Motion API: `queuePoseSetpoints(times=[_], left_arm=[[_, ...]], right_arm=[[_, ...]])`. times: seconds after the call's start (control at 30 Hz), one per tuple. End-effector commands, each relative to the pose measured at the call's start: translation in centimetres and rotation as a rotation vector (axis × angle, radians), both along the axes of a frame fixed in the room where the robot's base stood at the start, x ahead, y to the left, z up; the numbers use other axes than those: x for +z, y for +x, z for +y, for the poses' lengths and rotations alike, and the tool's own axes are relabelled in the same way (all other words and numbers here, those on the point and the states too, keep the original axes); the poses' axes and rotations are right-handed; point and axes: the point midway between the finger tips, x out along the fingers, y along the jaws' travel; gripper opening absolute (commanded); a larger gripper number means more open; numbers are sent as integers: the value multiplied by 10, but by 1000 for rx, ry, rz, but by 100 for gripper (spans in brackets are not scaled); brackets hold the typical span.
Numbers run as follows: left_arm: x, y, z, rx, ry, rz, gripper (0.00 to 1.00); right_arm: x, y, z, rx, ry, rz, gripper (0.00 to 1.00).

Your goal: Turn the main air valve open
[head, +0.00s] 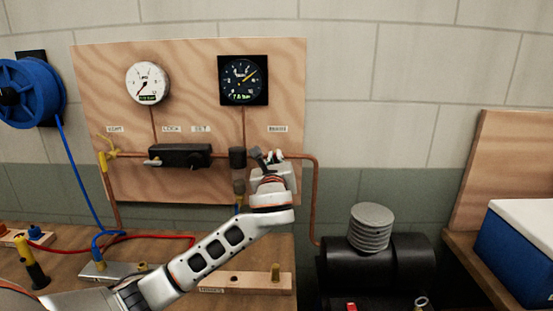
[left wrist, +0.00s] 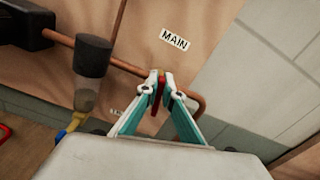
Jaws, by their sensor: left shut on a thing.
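The main air valve's red handle (left wrist: 161,93) shows as a narrow strip between my fingers in the left wrist view, below the MAIN label (left wrist: 174,39). My left gripper (left wrist: 160,82) is shut on this handle; in the head view the gripper (head: 267,157) is at the right end of the copper pipe on the wooden panel. The fingers and wrist hide most of the valve. The visible strip looks crosswise to the pipe (left wrist: 130,68), but its exact angle is hard to tell. My right gripper is not in view.
A dark-capped filter (left wrist: 92,57) hangs from the pipe just left of the gripper. The panel (head: 190,85) carries a white gauge (head: 148,83), a black gauge (head: 243,80) and a black regulator (head: 180,156). A black compressor (head: 400,262) stands at lower right.

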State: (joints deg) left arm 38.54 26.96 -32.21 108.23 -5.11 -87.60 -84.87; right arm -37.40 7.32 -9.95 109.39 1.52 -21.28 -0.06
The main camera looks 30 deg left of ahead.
Motion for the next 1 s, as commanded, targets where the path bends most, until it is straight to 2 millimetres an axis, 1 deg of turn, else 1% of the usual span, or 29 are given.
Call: queuePoseSetpoints(times=[1.0], left_arm=[[-14, -6, 11, 2, -870, -415, 0]], right_arm=[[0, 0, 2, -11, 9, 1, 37]])
